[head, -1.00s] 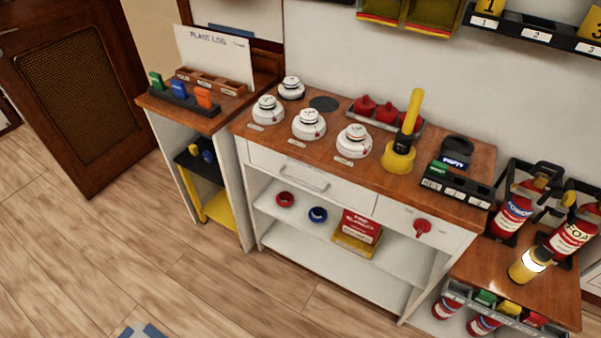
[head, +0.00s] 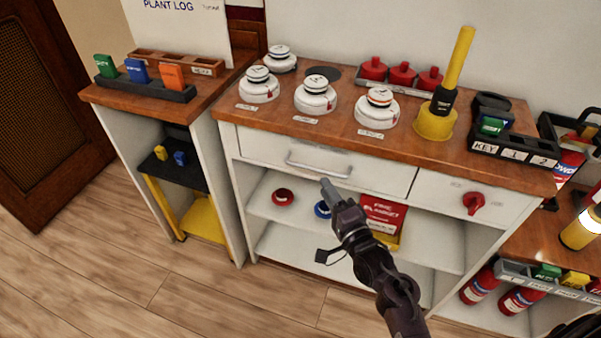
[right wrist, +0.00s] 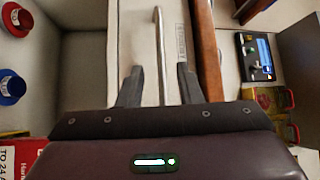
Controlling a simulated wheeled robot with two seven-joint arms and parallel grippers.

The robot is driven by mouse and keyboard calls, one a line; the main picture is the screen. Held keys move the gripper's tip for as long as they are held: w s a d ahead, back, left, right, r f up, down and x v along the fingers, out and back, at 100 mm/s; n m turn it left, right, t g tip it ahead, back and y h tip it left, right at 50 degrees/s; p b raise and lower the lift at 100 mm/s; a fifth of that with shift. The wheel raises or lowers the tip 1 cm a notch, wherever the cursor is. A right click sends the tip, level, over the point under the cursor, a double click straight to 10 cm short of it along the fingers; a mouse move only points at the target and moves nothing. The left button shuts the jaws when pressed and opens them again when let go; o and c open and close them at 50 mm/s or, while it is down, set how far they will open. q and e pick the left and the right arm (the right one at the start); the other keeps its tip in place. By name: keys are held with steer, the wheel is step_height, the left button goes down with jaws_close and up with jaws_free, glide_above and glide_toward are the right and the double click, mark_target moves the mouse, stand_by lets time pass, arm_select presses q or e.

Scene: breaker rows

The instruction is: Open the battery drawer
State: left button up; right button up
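The battery drawer is likely the wide white drawer (head: 380,174) under the wooden counter; I cannot read its label. It looks closed. Its silver bar handle (head: 318,167) runs along the front. My right gripper (head: 327,188) is just below and in front of the handle. In the right wrist view the gripper (right wrist: 159,85) is open, with the handle (right wrist: 162,50) running between the two spread fingers. Contact with the handle cannot be told. My left gripper is not in view.
White smoke detectors (head: 316,96) and a yellow torch-like tool (head: 440,110) stand on the counter (head: 290,125). A red knob (head: 473,203) is on the panel right of the drawer. The shelf below holds red and blue rings and a fire blanket box (head: 383,212). Floor in front is clear.

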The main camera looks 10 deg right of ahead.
mark_target(315, 168)
steer(key=shift+x, duration=3.6)
steer(key=shift+d, duration=0.1)
jaws_close()
